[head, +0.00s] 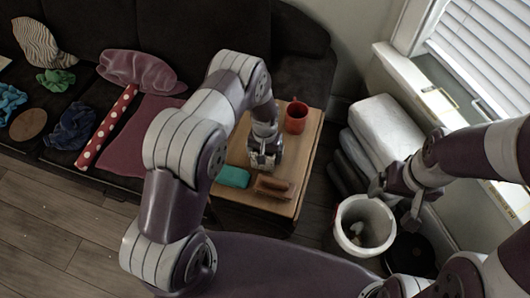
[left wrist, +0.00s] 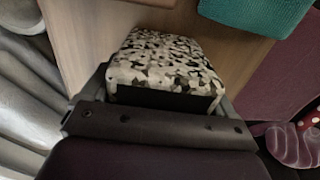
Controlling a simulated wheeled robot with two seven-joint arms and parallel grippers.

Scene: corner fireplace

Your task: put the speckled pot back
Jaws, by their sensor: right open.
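The speckled pot (left wrist: 165,68), black, white and grey, fills the middle of the left wrist view. My left gripper (head: 262,160) has a finger against each side of it and is shut on it. In the head view this gripper points down over the small wooden table (head: 305,165), and the pot is mostly hidden by the fingers. I cannot tell whether the pot touches the tabletop. My right gripper (head: 393,204) is open and empty above the rim of a white bucket (head: 342,222).
A red mug (head: 296,116), a teal cloth (head: 232,176) and a brown block-like item (head: 274,188) are on the table. A dark sofa (head: 190,30) with clothes and cushions stands behind and left. Grey-white padded stacks (head: 385,128) stand right, under the window.

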